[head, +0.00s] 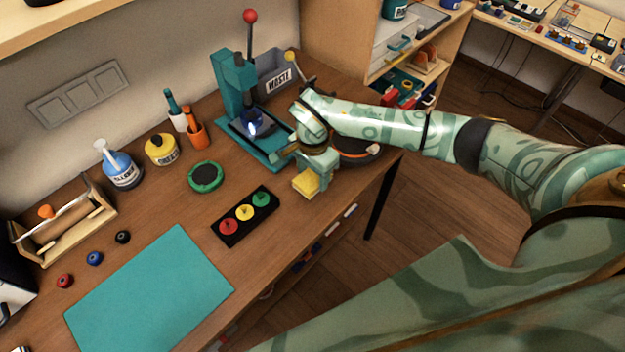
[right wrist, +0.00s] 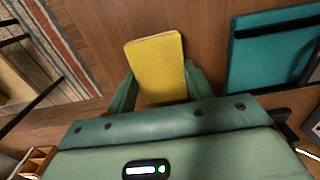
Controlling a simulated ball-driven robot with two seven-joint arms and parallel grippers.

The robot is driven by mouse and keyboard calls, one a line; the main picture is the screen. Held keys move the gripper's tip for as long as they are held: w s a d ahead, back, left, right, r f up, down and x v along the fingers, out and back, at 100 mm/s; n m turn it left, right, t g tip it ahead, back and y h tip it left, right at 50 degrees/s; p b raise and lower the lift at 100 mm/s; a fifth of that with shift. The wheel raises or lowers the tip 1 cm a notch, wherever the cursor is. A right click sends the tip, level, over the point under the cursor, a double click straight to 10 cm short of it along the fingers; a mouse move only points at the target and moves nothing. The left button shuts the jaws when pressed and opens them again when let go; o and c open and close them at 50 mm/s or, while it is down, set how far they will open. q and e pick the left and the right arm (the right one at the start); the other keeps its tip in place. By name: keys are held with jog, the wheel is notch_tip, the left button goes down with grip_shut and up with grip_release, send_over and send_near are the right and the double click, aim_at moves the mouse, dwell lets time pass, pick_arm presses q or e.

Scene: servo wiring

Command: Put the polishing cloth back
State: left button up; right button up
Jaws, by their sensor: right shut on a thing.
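The yellow polishing cloth (head: 306,183) is a small folded pad in the head view. My right gripper (head: 310,170) is shut on it, near the right end of the workbench. In the right wrist view the yellow cloth (right wrist: 156,62) stands out between the two green fingers of the gripper (right wrist: 160,90). Brown bench top shows beyond it. I cannot tell whether the cloth touches the bench. My left gripper is not in view.
A teal press (head: 238,95) and a grey waste bin (head: 285,76) stand behind the gripper. A round dark tray (head: 355,150) lies beside it. A black holder (head: 230,232) with coloured knobs, a teal mat (head: 150,295) and several bottles are left. The bench's front edge is close.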

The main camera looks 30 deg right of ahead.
aim_at(313, 178)
notch_tip(313, 178, down, 3)
jog(key=shift+s+a+r, duration=0.1)
jog(key=shift+a+r, duration=0.05)
jog(key=shift+r, duration=0.15)
jog(key=o, duration=0.9)
jog(key=shift+o, duration=0.2)
jog(key=shift+r, duration=0.1)
notch_tip(313, 178, up, 12)
jog(key=p, duration=0.1)
jog(key=shift+p, duration=0.3)
